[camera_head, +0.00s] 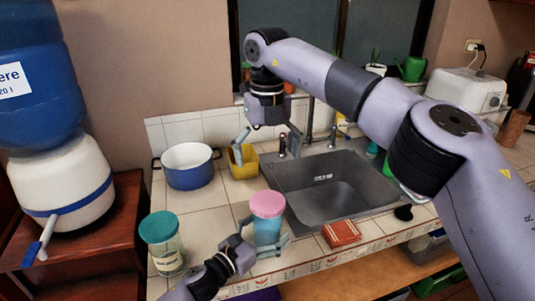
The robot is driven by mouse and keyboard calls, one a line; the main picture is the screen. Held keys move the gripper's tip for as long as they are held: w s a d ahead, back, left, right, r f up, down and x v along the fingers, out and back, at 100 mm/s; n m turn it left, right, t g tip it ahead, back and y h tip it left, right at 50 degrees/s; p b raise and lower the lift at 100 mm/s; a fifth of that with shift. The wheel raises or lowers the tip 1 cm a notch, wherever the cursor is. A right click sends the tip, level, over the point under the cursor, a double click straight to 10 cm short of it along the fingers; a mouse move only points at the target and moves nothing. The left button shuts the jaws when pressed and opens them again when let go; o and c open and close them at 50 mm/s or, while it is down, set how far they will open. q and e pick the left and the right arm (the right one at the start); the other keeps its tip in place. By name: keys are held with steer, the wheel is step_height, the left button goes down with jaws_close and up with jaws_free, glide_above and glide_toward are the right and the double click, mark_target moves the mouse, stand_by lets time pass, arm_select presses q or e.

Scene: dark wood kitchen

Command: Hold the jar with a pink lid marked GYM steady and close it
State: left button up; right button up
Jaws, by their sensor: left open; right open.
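The jar (267,231) with a pink lid (267,204) stands upright on the tiled counter at the sink's front left corner. The lid sits on top of the jar; I cannot tell how tightly. No GYM mark is readable from here. My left gripper (262,238) is open at the jar's lower body, with one finger to its left and one across its front right. I cannot tell if they touch it. My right gripper (268,145) is open and empty, pointing down above the counter behind the jar, near a yellow container (243,163).
A jar with a teal lid (160,227) stands at the front left. A blue-white pot (187,166) is at the back left. The sink (335,185) lies right of the pink-lidded jar, with a faucet behind. A reddish cloth or sponge (341,234) lies at the front edge.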

arm_select(q)
steer(key=v, duration=1.1)
steer(key=shift+s+a, duration=0.2)
steer(key=shift+a, duration=0.05)
